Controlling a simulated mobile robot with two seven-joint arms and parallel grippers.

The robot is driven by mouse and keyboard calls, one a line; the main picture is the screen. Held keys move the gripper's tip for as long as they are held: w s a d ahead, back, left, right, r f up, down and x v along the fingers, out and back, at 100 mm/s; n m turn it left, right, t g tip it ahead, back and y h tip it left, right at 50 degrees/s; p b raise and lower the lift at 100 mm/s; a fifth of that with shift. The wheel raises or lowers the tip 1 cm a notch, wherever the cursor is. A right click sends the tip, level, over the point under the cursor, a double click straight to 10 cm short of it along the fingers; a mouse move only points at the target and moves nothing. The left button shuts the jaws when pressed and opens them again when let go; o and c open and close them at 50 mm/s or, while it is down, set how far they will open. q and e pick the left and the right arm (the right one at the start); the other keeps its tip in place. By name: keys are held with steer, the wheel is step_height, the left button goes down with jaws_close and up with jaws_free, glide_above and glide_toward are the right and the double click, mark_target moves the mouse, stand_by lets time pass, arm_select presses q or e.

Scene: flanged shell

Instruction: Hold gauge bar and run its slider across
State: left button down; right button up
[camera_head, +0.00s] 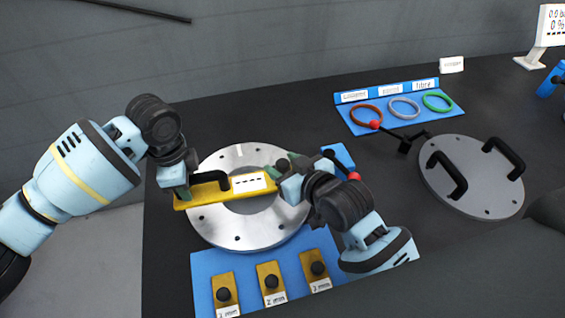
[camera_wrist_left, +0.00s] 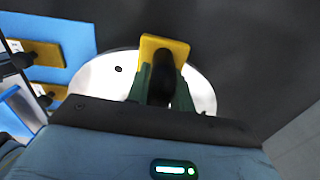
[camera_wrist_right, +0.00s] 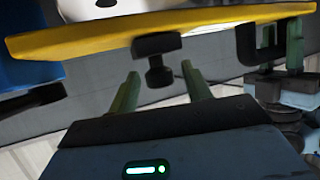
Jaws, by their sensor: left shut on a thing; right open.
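The yellow gauge bar (camera_head: 226,188) lies across the silver flange ring (camera_head: 239,236) in the head view, with a black handle near its left end. My left gripper (camera_head: 185,187) is shut on that handle; in the left wrist view the fingers (camera_wrist_left: 163,82) close on it at the bar's yellow end (camera_wrist_left: 172,46). The dark slider (camera_wrist_right: 157,58) shows on the bar (camera_wrist_right: 100,36) in the right wrist view. My right gripper (camera_wrist_right: 160,90) is open, its two fingers pointing at the slider with a gap between. In the head view, my right gripper (camera_head: 285,172) covers the slider's end of the bar.
A blue mat with several brass pieces (camera_head: 271,283) with black knobs lies in front of the ring. A blue tray (camera_head: 352,121) with brown, grey and green rings stands behind. A grey cover plate (camera_head: 471,190) with two handles and a red-ended tool (camera_head: 405,141) lie right.

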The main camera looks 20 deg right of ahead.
steer(key=shift+w+a+f, duration=0.15)
steer(key=shift+w, duration=0.25)
jaws_close()
